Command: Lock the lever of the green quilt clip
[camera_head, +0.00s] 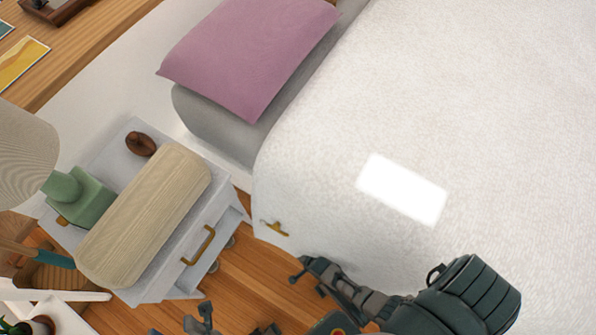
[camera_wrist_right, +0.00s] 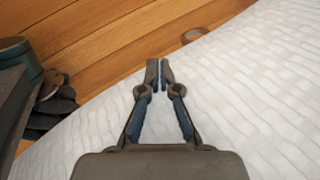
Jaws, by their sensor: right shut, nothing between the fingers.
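A small gold-brown clip (camera_head: 273,228) sits at the lower corner edge of the white quilt (camera_head: 480,110) in the head view. No green shows on it, and its lever position is too small to tell. A small grey-brown piece (camera_wrist_right: 191,36) at the quilt's edge in the right wrist view may be the same clip. My right gripper (camera_head: 298,272) is just below and right of the clip, apart from it. In the wrist view its fingertips (camera_wrist_right: 159,72) are together and empty over the quilt. My left gripper (camera_head: 205,320) shows only partly at the bottom edge; its jaws are unclear.
A white nightstand (camera_head: 224,207) stands left of the bed with a beige cylindrical cushion (camera_head: 145,215), a green lamp base (camera_head: 88,198) and a small brown object (camera_head: 141,144) on it. A pink pillow (camera_head: 250,55) lies on the bed.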

